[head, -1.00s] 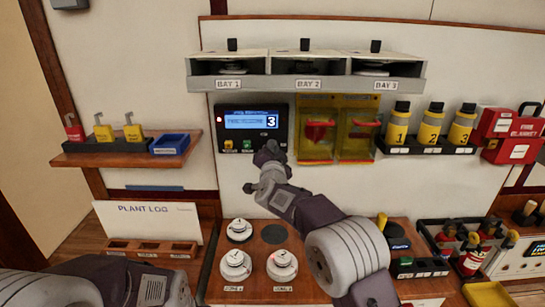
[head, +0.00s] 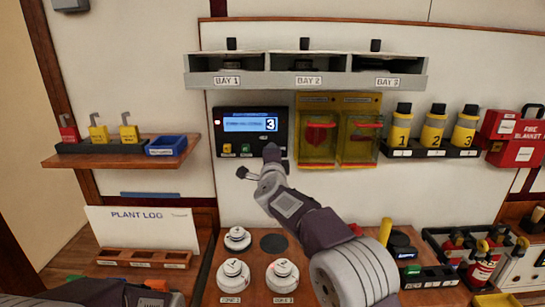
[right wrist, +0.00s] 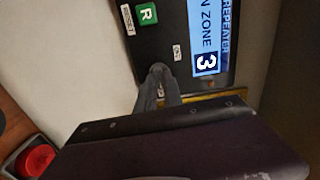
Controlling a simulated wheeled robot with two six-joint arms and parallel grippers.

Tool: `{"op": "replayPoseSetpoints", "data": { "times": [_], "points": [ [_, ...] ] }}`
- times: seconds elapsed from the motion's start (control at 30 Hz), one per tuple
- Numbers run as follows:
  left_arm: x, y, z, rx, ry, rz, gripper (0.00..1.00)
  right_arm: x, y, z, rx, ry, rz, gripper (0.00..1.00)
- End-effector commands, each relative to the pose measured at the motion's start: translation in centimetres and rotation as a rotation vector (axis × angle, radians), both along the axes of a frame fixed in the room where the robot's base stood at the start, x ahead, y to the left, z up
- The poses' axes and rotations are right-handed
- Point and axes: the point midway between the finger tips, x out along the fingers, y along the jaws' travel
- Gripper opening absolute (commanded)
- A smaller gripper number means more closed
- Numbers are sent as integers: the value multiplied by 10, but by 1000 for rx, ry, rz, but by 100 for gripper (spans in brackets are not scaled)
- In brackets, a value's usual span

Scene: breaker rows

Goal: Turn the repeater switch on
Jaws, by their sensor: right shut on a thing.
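The repeater panel (head: 226,137) is a black box on the wall with a lit blue screen (head: 245,124) reading zone 3, a small red light, and a yellow and a green button. In the right wrist view its screen (right wrist: 207,35), green button (right wrist: 147,14) and an ON label (right wrist: 177,53) show. My right gripper (head: 271,152) is at the panel's lower right corner. Its fingertips (right wrist: 160,72) are shut on the repeater switch beside the ON label. The fingers hide the switch, so its position cannot be told. My left gripper is out of view; only part of that arm shows at the bottom left.
Yellow covered boxes (head: 319,104) hang close right of the panel. A shelf with three bays (head: 305,80) juts out above. White round detectors (head: 233,274) stand on the desk below.

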Motion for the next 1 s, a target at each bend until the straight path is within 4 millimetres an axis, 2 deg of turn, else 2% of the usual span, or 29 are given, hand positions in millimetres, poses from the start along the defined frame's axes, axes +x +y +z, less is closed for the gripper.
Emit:
{"op": "replayPoseSetpoints", "data": {
  "times": [0.67,0.7,0.77,1.0],
  "points": [
    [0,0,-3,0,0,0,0,0,0,-1,54,1,0,0],
    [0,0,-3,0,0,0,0,0,0,-1,54,1,0,19],
    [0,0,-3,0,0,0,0,0,0,-1,54,1,0,33],
    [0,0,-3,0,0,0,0,0,0,-1,52,1,0,33]
  ]
}}
